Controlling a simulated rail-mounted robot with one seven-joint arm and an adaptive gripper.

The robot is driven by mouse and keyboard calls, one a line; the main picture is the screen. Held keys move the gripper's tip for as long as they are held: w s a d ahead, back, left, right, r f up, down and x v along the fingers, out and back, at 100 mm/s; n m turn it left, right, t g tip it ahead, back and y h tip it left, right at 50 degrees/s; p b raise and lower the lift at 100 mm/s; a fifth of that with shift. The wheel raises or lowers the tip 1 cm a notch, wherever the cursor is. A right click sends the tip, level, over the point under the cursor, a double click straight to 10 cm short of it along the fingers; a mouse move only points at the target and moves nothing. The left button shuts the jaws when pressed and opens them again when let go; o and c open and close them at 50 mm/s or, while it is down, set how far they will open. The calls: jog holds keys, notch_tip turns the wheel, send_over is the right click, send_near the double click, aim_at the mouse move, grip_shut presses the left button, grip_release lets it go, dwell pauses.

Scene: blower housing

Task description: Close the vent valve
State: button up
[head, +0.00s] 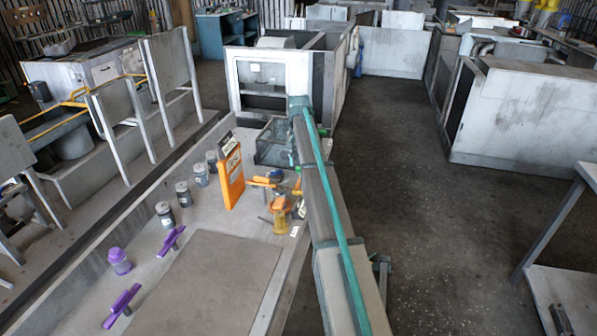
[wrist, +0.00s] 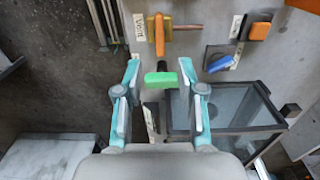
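In the wrist view, a small white label (wrist: 139,27), which seems to read "Vent", is beside an upright orange handle (wrist: 159,35) on a brass-coloured pipe (wrist: 186,27). A green handle (wrist: 160,78) on a dark stem lies below the orange one. My gripper (wrist: 160,76) is open, its teal fingers apart on either side of the green handle, with no contact visible. The orange handle is beyond the fingertips. In the head view, an orange and yellow valve group (head: 280,205) stands on the bench beside my arm; my fingers cannot be made out there.
A blue handle (wrist: 219,64) and an orange block (wrist: 260,31) are to the right in the wrist view. A glass-topped dark box (wrist: 235,105) is close to the right finger. Purple handles (head: 122,305), several jars (head: 183,193) and an orange panel (head: 231,178) occupy the bench.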

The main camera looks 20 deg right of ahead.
jog(key=shift+r, duration=1.15)
